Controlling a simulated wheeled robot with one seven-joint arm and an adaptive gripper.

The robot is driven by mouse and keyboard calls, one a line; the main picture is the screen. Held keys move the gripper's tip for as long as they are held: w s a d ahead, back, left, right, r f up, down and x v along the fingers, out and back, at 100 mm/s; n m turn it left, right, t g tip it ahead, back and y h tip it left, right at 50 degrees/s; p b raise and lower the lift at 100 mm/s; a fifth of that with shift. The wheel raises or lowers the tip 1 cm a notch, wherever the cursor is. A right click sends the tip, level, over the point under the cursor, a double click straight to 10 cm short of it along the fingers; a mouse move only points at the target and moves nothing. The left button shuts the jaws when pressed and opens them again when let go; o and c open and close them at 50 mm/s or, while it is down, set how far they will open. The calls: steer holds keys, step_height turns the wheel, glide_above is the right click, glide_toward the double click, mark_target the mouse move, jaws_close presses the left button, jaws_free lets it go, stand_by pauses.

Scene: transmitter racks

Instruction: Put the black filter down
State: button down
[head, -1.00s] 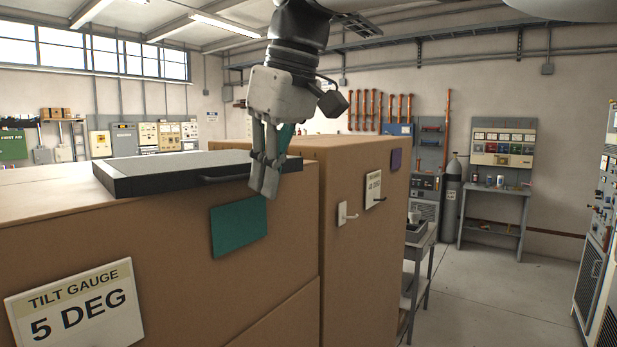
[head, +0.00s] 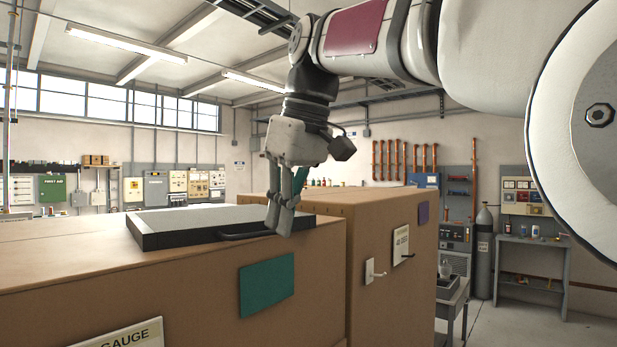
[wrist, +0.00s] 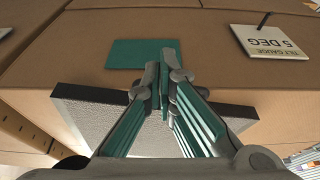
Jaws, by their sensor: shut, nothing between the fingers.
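The black filter (head: 172,238) is a flat slab with a black frame and a pale grey top. It lies flat on the brown box (head: 200,285) at left, its dark handle (head: 238,236) on the side facing me. In the wrist view its black edge (wrist: 235,111) and grey mesh face (wrist: 85,118) show on both sides of my fingers. My gripper (head: 281,222) points down at the filter's right end, beside the handle. In the wrist view my gripper (wrist: 163,78) has its fingertips together with nothing held. Whether the fingers touch the filter or handle is unclear.
A green panel (head: 267,285) and a tilt gauge sign (head: 130,335) are on the box front.

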steer(key=v, duration=0.9)
steer(key=c, duration=1.7)
jaws_free()
steer(key=shift+o, duration=0.2)
steer(key=shift+f, duration=0.1)
